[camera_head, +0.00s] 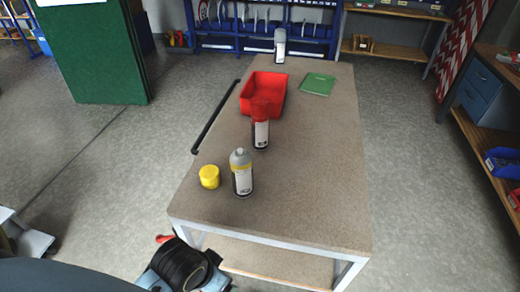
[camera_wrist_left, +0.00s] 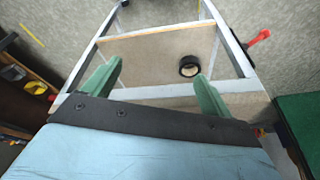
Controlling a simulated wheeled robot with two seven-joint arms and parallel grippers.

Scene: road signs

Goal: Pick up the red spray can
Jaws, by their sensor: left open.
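The red spray can (camera_head: 261,132) stands upright on the brown table, with a red top and a dark body bearing a white label. It is close in front of the red bin. The wrist view does not show the can. In the left wrist view my left gripper (camera_wrist_left: 155,85) is open, its two green fingers wide apart with nothing between them. It faces the table's frame and lower shelf, away from the can. The fingers cannot be made out in the head view. My right gripper is in neither view.
A grey can with a yellow band (camera_head: 242,176) and a yellow jar (camera_head: 209,177) stand nearer. The red bin (camera_head: 246,100), green book (camera_head: 318,84) and another can (camera_head: 280,46) are farther back. A black tape roll (camera_wrist_left: 190,66) rests on the lower shelf. The table's right side is clear.

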